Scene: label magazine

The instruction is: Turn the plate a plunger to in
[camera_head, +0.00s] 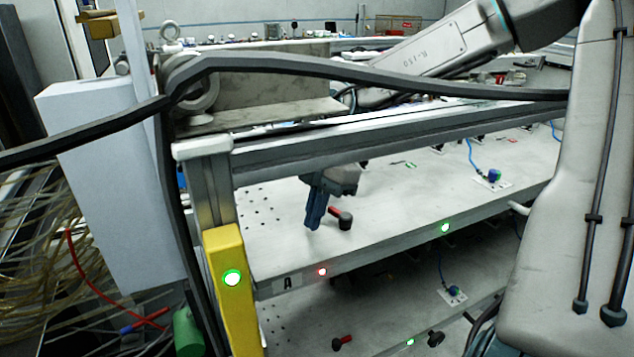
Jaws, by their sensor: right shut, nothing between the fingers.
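The grey plate A (270,225) is the upper shelf, with an "A" label (287,283) on its front edge. Its plunger (341,217), a black knob with a red part, sits near the front left of the plate. A red light (321,272) shows on the edge below it. My right gripper (313,222) points down just left of the plunger, shut and empty; I cannot tell whether it touches the plunger. The frame beam hides part of the wrist above. My left gripper is not in view.
A lower plate (300,325) has a similar red and black plunger (342,342). A yellow post (232,290) with a green light stands at the left front. A frame beam (400,140) crosses above plate A. Blue-wired fittings (491,176) stand farther right on it.

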